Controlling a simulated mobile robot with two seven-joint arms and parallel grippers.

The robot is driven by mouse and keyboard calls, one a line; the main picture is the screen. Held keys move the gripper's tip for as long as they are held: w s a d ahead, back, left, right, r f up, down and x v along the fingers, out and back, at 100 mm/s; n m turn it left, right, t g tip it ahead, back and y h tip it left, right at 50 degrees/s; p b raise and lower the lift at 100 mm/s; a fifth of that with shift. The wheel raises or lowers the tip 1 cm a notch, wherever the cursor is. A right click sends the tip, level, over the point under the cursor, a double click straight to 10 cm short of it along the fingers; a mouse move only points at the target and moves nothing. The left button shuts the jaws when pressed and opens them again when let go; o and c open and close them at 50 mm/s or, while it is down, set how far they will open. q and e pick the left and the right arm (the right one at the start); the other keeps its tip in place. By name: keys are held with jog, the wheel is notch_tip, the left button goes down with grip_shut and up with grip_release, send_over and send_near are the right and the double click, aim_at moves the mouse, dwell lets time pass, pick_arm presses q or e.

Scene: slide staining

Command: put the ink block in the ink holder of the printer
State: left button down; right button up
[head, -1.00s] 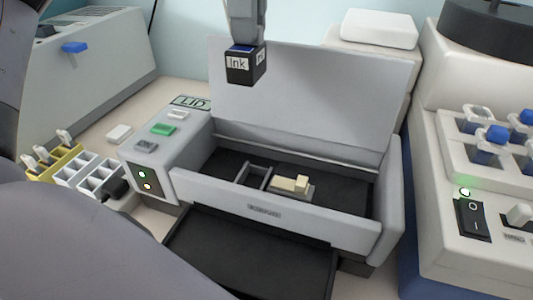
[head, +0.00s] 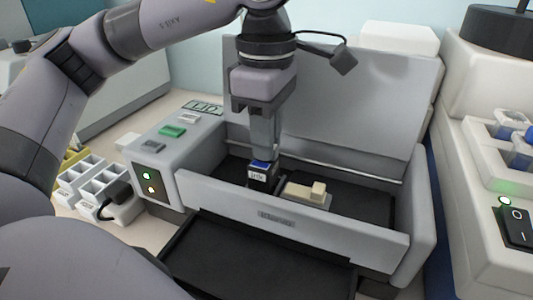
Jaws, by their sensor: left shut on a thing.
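The ink block (head: 259,177) is a small black block with a white "Ink" label and a blue top. My left gripper (head: 264,158) is shut on it and points down into the open printer (head: 293,222). The block is low inside the printer, at the place of the ink holder, left of a cream-coloured piece (head: 306,193). The block and the printer's front wall hide most of the holder, so I cannot tell whether the block is seated. My right gripper is not in view.
The printer's lid (head: 345,110) stands open behind my gripper. A dark tray (head: 255,262) extends at the front. Buttons (head: 172,131) and lit lamps are on the printer's left side. A white rack (head: 93,180) stands at left; a white machine (head: 480,150) stands at right.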

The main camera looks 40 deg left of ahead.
aim_at(264, 165)
pick_arm(q)
notch_tip(264, 165, down, 3)
jog(key=shift+f, duration=0.1)
jog(key=shift+f, duration=0.15)
jog(key=c, duration=1.1)
grip_release()
